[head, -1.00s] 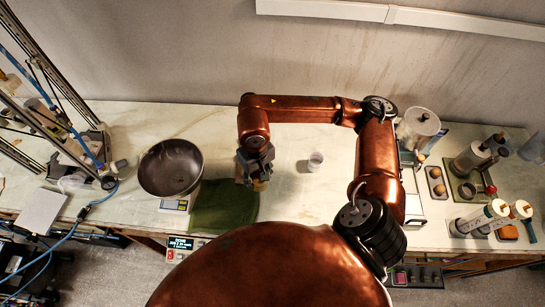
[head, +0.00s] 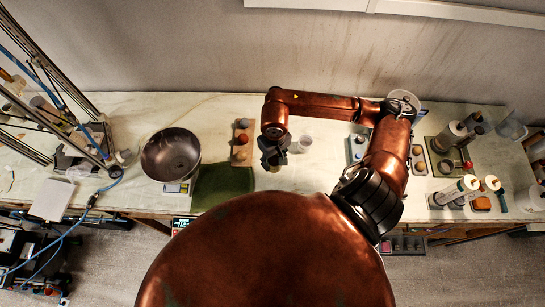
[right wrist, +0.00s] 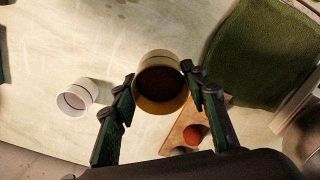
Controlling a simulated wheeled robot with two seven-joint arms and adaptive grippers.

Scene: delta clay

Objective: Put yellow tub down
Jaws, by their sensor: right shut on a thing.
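My right gripper (head: 274,160) hangs over the bench, to the right of the green mat. In the right wrist view its two fingers (right wrist: 160,100) are shut on the yellow tub (right wrist: 152,104), one on each side. The tub's round mouth faces the camera, and its inside looks dark brown. In the head view the tub is mostly hidden by the gripper. I cannot tell whether its bottom touches the bench. My left gripper is not in view.
A white cup (head: 305,143) stands just right of the gripper. A wooden holder with balls (head: 241,155) is just left, beside the green mat (head: 222,188). A dark bowl (head: 171,155) sits on a scale further left. Bench behind the gripper is clear.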

